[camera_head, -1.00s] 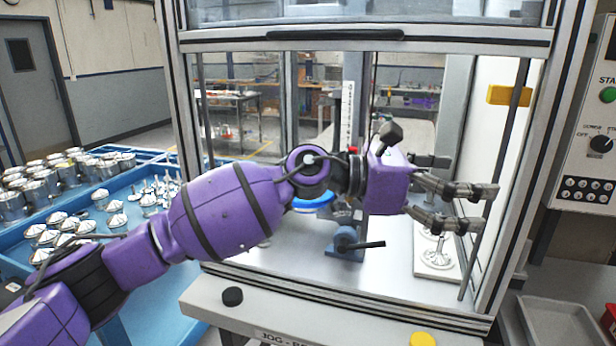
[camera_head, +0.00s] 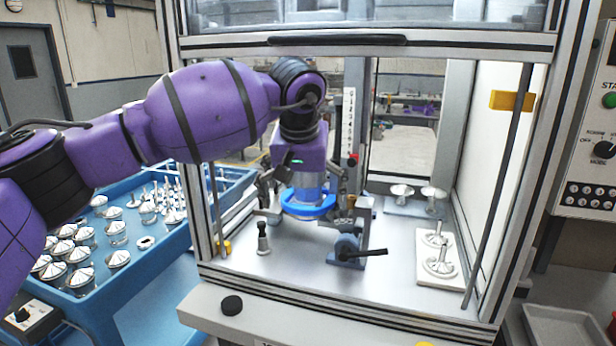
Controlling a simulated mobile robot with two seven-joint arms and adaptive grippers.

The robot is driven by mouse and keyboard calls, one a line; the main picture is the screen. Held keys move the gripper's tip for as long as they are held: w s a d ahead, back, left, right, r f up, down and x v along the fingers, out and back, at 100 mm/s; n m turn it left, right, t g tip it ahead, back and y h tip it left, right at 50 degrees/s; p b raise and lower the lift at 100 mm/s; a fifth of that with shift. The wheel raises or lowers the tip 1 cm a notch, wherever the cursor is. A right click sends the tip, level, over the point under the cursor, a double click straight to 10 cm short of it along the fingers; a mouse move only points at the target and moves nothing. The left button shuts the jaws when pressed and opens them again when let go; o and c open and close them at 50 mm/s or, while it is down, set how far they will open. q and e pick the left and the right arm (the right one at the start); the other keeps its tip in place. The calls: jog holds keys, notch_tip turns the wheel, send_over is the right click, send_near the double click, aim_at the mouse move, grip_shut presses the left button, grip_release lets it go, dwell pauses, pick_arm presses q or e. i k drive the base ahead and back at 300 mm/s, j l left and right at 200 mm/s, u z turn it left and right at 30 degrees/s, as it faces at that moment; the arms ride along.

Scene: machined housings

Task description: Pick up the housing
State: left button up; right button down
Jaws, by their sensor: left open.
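A grey metal cylinder, seemingly the housing (camera_head: 304,194), stands in a blue ring-shaped holder (camera_head: 308,209) inside the machine enclosure. My left gripper (camera_head: 307,205) points down over it, open, with one finger on each side of the cylinder. The gripper's body covers the cylinder's top, and I cannot tell whether the fingers touch it. My right gripper is out of view.
A blue tray (camera_head: 152,262) with several metal parts stands at the left. A crank fixture (camera_head: 347,250) and a small upright pin (camera_head: 263,238) are near the holder. A white plate (camera_head: 447,272) with metal parts lies at the right. Enclosure posts flank the opening.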

aim_at(307, 187)
jog(key=i, duration=0.95)
